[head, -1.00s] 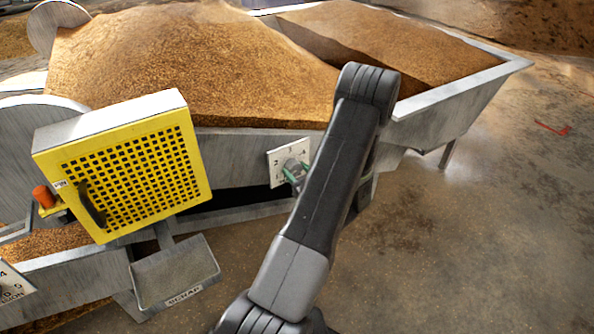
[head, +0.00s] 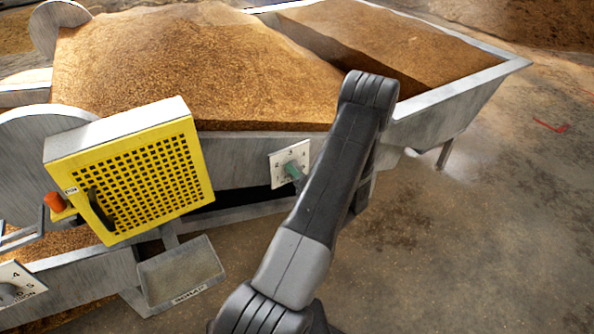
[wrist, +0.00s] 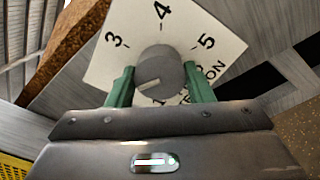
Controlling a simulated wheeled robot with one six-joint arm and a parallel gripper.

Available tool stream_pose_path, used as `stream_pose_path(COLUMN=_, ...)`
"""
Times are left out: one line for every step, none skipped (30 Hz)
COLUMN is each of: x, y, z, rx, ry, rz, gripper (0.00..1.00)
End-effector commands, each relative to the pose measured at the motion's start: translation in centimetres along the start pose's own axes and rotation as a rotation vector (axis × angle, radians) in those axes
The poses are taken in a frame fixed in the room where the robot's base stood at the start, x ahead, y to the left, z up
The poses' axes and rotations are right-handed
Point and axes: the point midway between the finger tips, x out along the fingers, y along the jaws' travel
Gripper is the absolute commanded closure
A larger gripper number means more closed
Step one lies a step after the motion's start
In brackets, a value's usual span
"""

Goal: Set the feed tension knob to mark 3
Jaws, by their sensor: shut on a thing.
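In the wrist view a round grey knob (wrist: 163,65) sits on a white dial plate (wrist: 106,65) with marks 3, 4 and 5 showing. Its pale pointer line points left and slightly down, below mark 3. The plate's lettering is partly hidden and ends in "ION". My gripper (wrist: 158,72) is shut on the knob, one green finger on each side. In the head view this plate (head: 276,172) is on the machine's side wall, and my gripper (head: 295,172) reaches it, partly behind my arm.
Another dial plate (head: 30,284), lettered "SION", shows at the lower left edge. A yellow mesh guard (head: 130,185) with an orange knob (head: 55,202) stands left of the gripped dial. A scrap tray (head: 205,275) hangs below it.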

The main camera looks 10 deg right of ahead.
Motion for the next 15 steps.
stream_pose_path(x=-0.06, y=0.12, z=0.02, rx=0.047, ry=0.002, rz=-0.002, gripper=0.76)
stream_pose_path(x=-0.07, y=0.11, z=0.02, rx=0.075, ry=0.002, rz=-0.002, gripper=0.76)
stream_pose_path(x=-0.07, y=0.11, z=0.02, rx=0.114, ry=0.002, rz=-0.002, gripper=0.76)
stream_pose_path(x=-0.06, y=0.12, z=0.03, rx=0.141, ry=0.002, rz=-0.002, gripper=0.76)
stream_pose_path(x=-0.06, y=0.12, z=0.03, rx=0.170, ry=0.002, rz=-0.002, gripper=0.76)
stream_pose_path(x=-0.06, y=0.12, z=0.04, rx=0.207, ry=0.001, rz=-0.002, gripper=0.76)
stream_pose_path(x=-0.06, y=0.12, z=0.04, rx=0.236, ry=0.001, rz=-0.002, gripper=0.76)
stream_pose_path(x=-0.06, y=0.11, z=0.04, rx=0.265, ry=0.001, rz=-0.002, gripper=0.76)
stream_pose_path(x=-0.06, y=0.10, z=0.03, rx=0.302, ry=0.001, rz=-0.003, gripper=0.76)
stream_pose_path(x=-0.06, y=0.10, z=0.02, rx=0.331, ry=0.001, rz=-0.003, gripper=0.76)
stream_pose_path(x=-0.06, y=0.10, z=0.02, rx=0.360, ry=0.001, rz=-0.003, gripper=0.76)
stream_pose_path(x=-0.06, y=0.10, z=0.01, rx=0.398, ry=0.001, rz=-0.003, gripper=0.76)
stream_pose_path(x=-0.07, y=0.10, z=0.02, rx=0.427, ry=0.001, rz=-0.003, gripper=0.76)
stream_pose_path(x=-0.07, y=0.11, z=0.02, rx=0.455, ry=0.001, rz=-0.003, gripper=0.76)
stream_pose_path(x=-0.07, y=0.11, z=0.02, rx=0.492, ry=0.001, rz=-0.003, gripper=0.76)
